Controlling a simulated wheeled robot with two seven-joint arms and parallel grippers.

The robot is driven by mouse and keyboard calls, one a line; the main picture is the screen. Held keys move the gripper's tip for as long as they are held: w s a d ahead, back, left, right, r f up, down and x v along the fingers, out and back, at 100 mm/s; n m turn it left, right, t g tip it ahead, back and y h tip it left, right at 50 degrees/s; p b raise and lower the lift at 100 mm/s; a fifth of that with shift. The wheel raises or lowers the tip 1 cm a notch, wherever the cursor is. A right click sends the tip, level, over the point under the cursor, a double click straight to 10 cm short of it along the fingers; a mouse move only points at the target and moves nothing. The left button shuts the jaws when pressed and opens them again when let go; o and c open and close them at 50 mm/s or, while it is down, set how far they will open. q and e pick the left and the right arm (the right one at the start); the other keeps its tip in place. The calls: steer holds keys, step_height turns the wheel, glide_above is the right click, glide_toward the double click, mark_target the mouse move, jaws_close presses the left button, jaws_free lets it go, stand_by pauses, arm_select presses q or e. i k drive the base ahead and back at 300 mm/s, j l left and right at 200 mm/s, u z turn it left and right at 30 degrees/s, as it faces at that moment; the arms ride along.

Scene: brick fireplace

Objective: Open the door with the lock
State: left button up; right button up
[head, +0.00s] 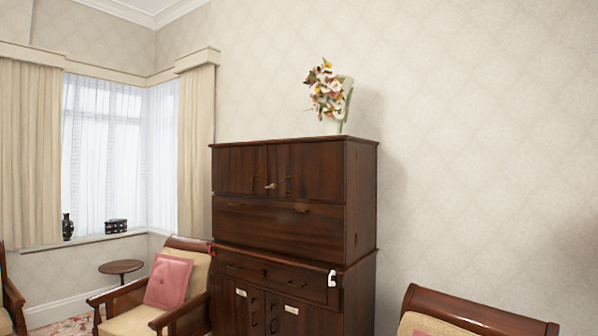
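A dark brown wooden cabinet (320,225) stands against the wall in the middle of the head view. Its two upper doors (305,170) look shut, with thin dark handles near the middle. A small pale metal piece (271,186), possibly a lock, sits near where these doors meet. A white curved piece (332,279) is on the right end of the drawer front below. The lower doors (225,305) also look shut and carry small white plates (291,310). The bottom of the cabinet is cut off. Neither of my grippers is in view.
A wooden armchair with a pink cushion (168,281) stands at the cabinet's left. Another chair (480,318) shows at the lower right. A round side table (121,268) is by the window. A flower vase (330,95) stands on the cabinet.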

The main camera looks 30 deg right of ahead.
mark_target(309, 171)
steer(key=i+j+z, duration=0.1)
steer(key=i, duration=0.8)
